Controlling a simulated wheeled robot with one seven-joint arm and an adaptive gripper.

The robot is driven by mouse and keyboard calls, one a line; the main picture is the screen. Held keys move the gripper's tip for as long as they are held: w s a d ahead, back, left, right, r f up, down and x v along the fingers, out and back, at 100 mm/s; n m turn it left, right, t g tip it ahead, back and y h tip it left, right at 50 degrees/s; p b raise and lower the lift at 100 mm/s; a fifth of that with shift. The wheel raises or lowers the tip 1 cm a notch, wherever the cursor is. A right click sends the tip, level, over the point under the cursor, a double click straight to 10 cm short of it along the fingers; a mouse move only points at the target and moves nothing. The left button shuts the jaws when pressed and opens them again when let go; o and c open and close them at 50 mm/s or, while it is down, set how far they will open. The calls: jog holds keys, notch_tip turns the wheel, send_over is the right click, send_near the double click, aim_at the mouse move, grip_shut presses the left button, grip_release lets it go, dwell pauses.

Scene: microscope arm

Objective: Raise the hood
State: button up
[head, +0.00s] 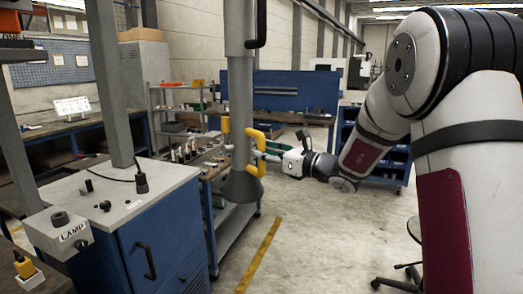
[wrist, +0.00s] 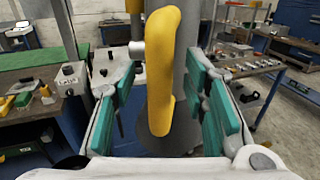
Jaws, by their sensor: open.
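The hood (head: 242,187) is a grey cone at the lower end of a vertical grey pipe (head: 240,95). A yellow handle (head: 258,138) sticks out from the pipe above the cone, on the side facing my gripper (head: 266,150). In the wrist view the handle (wrist: 160,75) stands upright between my two teal finger pads, with a visible gap on either side. My gripper (wrist: 163,100) is open. The grey pipe and hood (wrist: 178,135) are behind the handle, partly hidden by it.
A blue cabinet (head: 160,235) with a lamp control box (head: 70,232) stands left of the hood. A workbench with small parts (head: 195,150) is behind it. A stool base (head: 402,275) is at lower right. The floor right of the hood is clear.

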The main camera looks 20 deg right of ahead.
jog(key=shift+x, duration=0.95)
grip_shut()
notch_tip(320, 180, up, 16)
jog(key=p, duration=0.3)
jog(key=shift+p, duration=0.3)
grip_release()
jog(key=shift+s, duration=0.1)
jog(key=shift+f, duration=0.15)
